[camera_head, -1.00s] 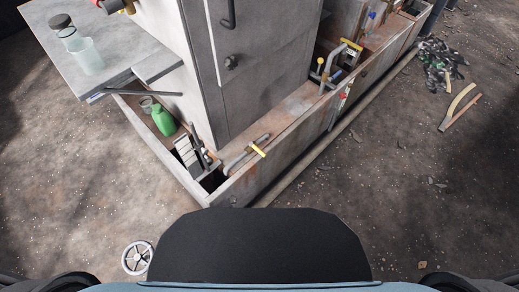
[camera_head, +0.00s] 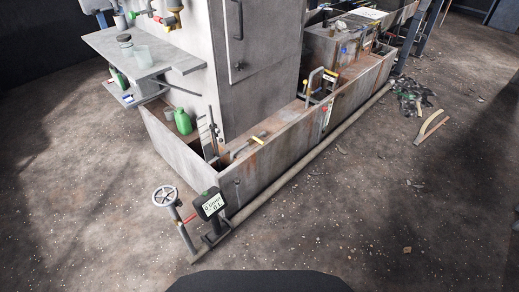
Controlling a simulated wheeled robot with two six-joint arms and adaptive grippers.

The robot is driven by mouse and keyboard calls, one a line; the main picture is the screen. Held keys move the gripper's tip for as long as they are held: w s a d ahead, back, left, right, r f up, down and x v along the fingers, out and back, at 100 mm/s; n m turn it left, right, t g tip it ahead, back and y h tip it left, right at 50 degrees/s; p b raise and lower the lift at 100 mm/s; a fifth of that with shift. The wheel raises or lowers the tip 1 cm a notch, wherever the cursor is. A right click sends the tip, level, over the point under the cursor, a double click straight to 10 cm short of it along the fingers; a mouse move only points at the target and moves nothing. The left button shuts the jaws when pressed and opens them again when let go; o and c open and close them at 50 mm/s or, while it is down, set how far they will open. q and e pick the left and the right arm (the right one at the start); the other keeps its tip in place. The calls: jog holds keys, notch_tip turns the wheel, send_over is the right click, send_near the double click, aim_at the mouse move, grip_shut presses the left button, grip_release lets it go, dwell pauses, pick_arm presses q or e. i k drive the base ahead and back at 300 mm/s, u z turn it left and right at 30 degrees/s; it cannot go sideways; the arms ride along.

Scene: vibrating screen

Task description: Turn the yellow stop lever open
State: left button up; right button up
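Neither of my grippers is in view. Several yellow handles show, and I cannot tell which is the stop lever. One small yellow lever (camera_head: 258,139) sits on a grey pipe at the near end of the trough, beside the tall grey cabinet. Another yellow handle (camera_head: 331,73) is on a bent grey pipe farther along the trough. A yellow fitting (camera_head: 172,9) is high on the cabinet's left side, at the top of the picture. Nothing of mine touches any of them.
A handwheel (camera_head: 165,196) and a meter with a lit display (camera_head: 213,205) stand on a floor pipe (camera_head: 278,184) in front of the trough (camera_head: 262,168). A grey shelf (camera_head: 120,50) juts out left, above a green bottle (camera_head: 183,121). Rubble (camera_head: 411,93) lies right. Front floor is mostly clear.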

aim_at(252, 136)
jog(key=z, duration=0.55)
jog(key=i, duration=0.85)
jog(key=z, duration=0.4)
